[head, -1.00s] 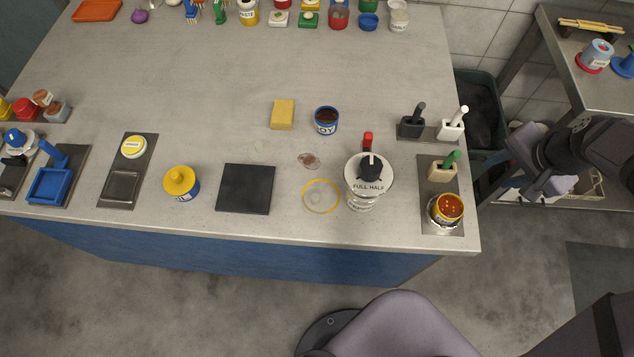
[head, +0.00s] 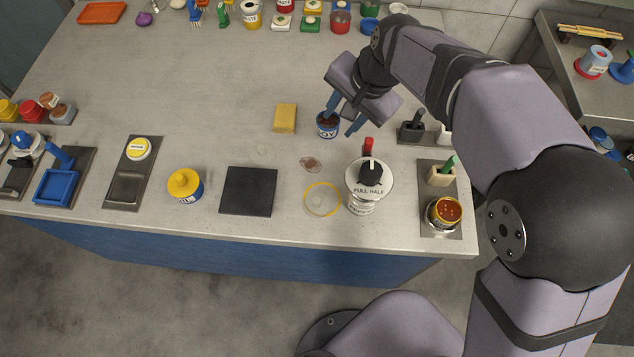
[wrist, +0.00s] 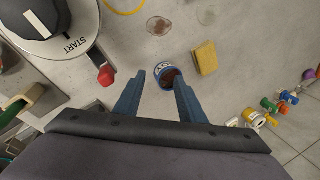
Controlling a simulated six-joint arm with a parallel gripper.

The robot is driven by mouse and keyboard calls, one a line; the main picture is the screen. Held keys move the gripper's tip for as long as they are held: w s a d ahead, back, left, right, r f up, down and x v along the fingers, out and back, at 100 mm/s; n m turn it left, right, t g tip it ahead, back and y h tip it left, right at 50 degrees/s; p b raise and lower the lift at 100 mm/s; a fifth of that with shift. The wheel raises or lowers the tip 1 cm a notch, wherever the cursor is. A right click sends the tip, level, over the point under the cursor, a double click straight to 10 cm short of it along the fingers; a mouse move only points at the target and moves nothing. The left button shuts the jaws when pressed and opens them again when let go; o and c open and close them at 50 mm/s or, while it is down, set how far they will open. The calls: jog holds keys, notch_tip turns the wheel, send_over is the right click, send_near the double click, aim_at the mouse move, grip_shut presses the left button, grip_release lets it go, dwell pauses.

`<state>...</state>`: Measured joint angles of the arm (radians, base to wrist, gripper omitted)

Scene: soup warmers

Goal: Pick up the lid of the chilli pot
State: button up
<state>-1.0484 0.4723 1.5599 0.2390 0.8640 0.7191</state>
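No label reading chilli is legible, so I cannot tell which pot is the chilli pot. An open pot of orange-red food with red bits (head: 446,210) stands on the right-hand warmer plate, with no lid on it. A yellow-lidded pot (head: 184,185) stands left of the dark square plate. My gripper (head: 340,124) points down over the counter, open and empty. Its blue fingers are by a blue-labelled cup with dark contents (head: 327,125). In the wrist view, the cup (wrist: 168,77) shows between the fingertips (wrist: 160,77); their height above it is unclear.
A dial-topped device (head: 370,178) with a red knob stands right of a yellow ring (head: 322,199). A yellow sponge (head: 285,117) lies left of the cup. Black and white holders (head: 411,130) stand at right. Several containers line the back. The middle left counter is clear.

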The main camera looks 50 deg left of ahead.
aim_at(317, 199)
jog(key=s+d+h+b, duration=0.1)
jog(key=s+d, duration=0.1)
jog(key=s, duration=0.2)
jog(key=s+d+n+h, duration=0.1)
jog(key=s+d, duration=0.2)
jog(key=s, duration=0.1)
jog(key=s+d+h+b, duration=0.1)
jog(key=s+d, duration=0.1)
jog(key=s, duration=0.2)
jog(key=shift+s+d+f+n+b, duration=0.1)
jog(key=shift+s+d+n+b, duration=0.05)
jog(key=shift+s+n+b, duration=0.15)
jog(key=shift+s+d+h, duration=0.1)
jog(key=shift+d+h, duration=0.15)
jog(key=shift+h, duration=0.05)
jog(key=shift+s+a+f, duration=0.1)
jog(key=shift+a+f, duration=0.05)
jog(key=shift+f, duration=3.5)
jog(key=shift+c, duration=0.2)
grip_shut()
